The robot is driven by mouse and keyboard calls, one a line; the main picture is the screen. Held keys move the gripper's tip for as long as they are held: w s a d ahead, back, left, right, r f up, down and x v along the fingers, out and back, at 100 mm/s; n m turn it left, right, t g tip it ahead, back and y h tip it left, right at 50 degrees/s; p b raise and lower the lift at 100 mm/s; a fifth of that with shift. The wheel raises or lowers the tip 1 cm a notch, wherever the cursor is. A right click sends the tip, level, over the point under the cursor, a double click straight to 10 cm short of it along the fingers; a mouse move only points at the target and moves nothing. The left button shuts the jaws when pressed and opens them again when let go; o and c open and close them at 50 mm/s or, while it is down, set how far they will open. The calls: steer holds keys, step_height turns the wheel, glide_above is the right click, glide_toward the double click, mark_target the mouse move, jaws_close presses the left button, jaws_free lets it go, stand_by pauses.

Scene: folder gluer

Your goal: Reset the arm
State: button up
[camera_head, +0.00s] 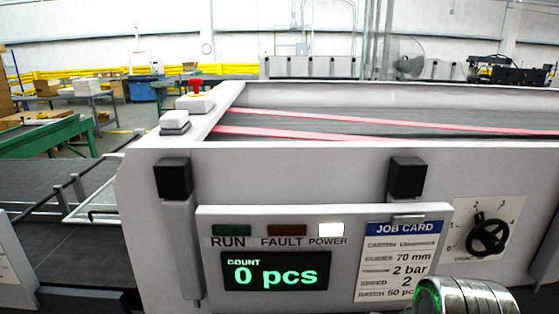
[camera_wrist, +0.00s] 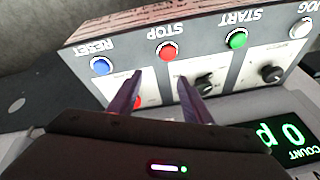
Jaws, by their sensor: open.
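My gripper (camera_wrist: 158,76) shows in the wrist view with its two dark fingers apart and nothing visibly held between them. The fingers reach over a control panel (camera_wrist: 120,88) that appears upside down. Its blue RESET button (camera_wrist: 100,66) is left of the fingers. The red STOP button (camera_wrist: 168,53) lies just beyond the tips, and the green START button (camera_wrist: 236,39) is to the right. I cannot tell whether the fingers touch the panel. A small red part (camera_wrist: 139,102) is partly hidden by the left finger. The gripper's fingers are not visible in the head view.
The gluer housing (camera_head: 300,165) fills the front, with a display (camera_head: 275,272) reading 0 pcs, a lit POWER lamp (camera_head: 331,230) and a job card (camera_head: 400,260). A black dial (camera_head: 487,236) is at right. A red emergency stop (camera_head: 195,87) stands on top. Dark knobs (camera_wrist: 271,73) face my gripper.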

steer(key=n, duration=0.1)
steer(key=r+n+t, duration=0.1)
steer(key=a+n, duration=0.1)
steer(key=shift+w+r+n, duration=0.15)
steer(key=shift+w+n, duration=0.15)
steer(key=shift+n, duration=0.1)
steer(key=shift+c, duration=0.6)
